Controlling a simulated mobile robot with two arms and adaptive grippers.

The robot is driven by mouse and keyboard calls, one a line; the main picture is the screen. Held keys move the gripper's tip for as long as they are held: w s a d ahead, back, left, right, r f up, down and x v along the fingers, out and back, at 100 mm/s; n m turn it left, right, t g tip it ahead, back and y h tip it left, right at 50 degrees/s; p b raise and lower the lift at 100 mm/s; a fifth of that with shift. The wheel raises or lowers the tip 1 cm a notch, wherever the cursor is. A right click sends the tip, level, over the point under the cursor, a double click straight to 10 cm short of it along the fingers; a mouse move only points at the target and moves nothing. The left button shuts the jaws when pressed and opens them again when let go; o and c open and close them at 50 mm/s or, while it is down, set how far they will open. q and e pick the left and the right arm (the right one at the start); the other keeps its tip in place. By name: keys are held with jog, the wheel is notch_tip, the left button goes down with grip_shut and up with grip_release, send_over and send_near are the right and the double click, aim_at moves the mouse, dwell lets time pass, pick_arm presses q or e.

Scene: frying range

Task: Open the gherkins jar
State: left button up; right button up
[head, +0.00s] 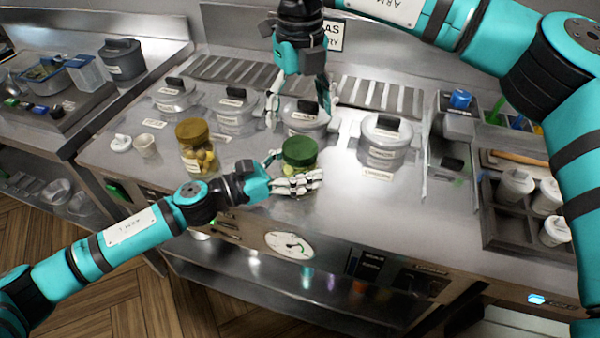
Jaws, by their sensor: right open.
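A small jar with a green lid (300,150) and pale green contents stands on the steel counter near its front edge; its label is not readable, and I take it for the gherkins jar. The lid is on. My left gripper (285,172) reaches in from the left, low on the jar, with one finger at its left side and one across its front; it looks shut on the jar. My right gripper (300,108) points down from above, open and empty, its fingers apart behind and above the green lid, overlapping a lidded pot in the picture.
A jar with a brown-gold lid (192,131) stands left of the green-lidded one. Several lidded grey pots, one of them at the right (383,150), stand behind. A compartment tray with white cups (515,186) is at the right. Bare counter (345,205) lies right of the jar.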

aim_at(300, 147)
pick_arm(q)
grip_shut()
pick_arm(e)
jog(key=m, duration=1.6)
jog(key=shift+m, duration=0.4)
jog(key=m, duration=0.5)
jog(key=shift+f+m, duration=0.15)
jog(key=shift+m, duration=0.15)
notch_tip(300, 147, down, 8)
jog(key=shift+r, duration=0.15)
